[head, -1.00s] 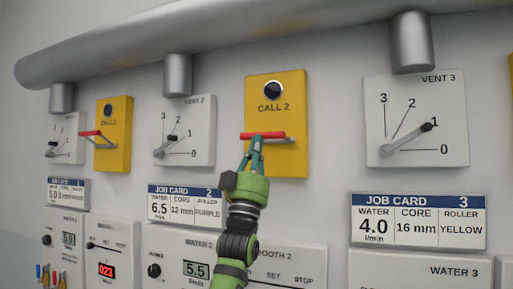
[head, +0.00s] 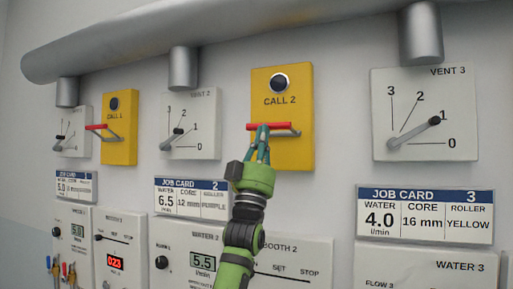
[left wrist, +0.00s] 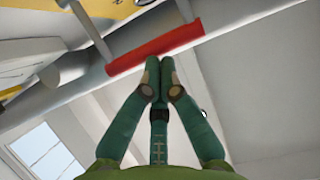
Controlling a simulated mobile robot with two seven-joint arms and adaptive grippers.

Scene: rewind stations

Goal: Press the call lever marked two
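The CALL 2 panel (head: 281,150) is a yellow plate with a round dark button (head: 279,82) above its label. Its lever (head: 269,127) has a red bar on grey arms and sticks out from the plate. My left gripper (head: 263,128) is at this lever, its fingertips overlapping the bar in the head view. In the left wrist view the fingers (left wrist: 158,72) are together with nothing between them, tips just below the red bar (left wrist: 155,48). Whether they touch it I cannot tell. My right gripper is not in view.
A yellow CALL 1 panel (head: 120,138) with a similar red lever is at left. The VENT 2 dial (head: 193,128) and VENT 3 dial (head: 426,115) flank CALL 2. A grey pipe (head: 240,35) runs above. Job cards and water panels are below.

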